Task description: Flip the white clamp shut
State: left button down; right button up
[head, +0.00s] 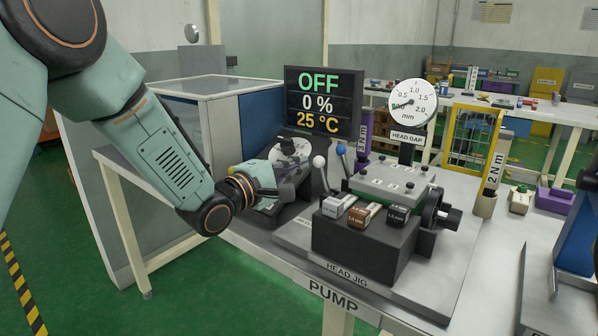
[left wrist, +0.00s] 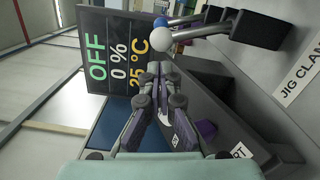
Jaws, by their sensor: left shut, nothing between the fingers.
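The white clamp's round white knob (head: 319,161) tops a lever that stands up at the left end of the head jig. In the left wrist view the white knob (left wrist: 158,40) is just beyond my fingertips, with its lever running right to a dark block. A second lever with a blue knob (head: 341,149) is close behind it; its blue knob (left wrist: 161,21) also shows in the wrist view. My left gripper (head: 303,170) is shut and empty, just left of the white knob. A small gap seems to separate them. My right gripper is not in view.
The OFF display (head: 319,100) stands behind my left gripper. The dark jig block (head: 362,248) carries several small labelled blocks. A dial gauge (head: 412,103) rises behind it. A purple 3 Nm tool (head: 364,135) stands behind the levers.

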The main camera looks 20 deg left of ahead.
pick_arm(q)
jog(key=shift+d, duration=0.3)
jog(key=shift+d+r, duration=0.1)
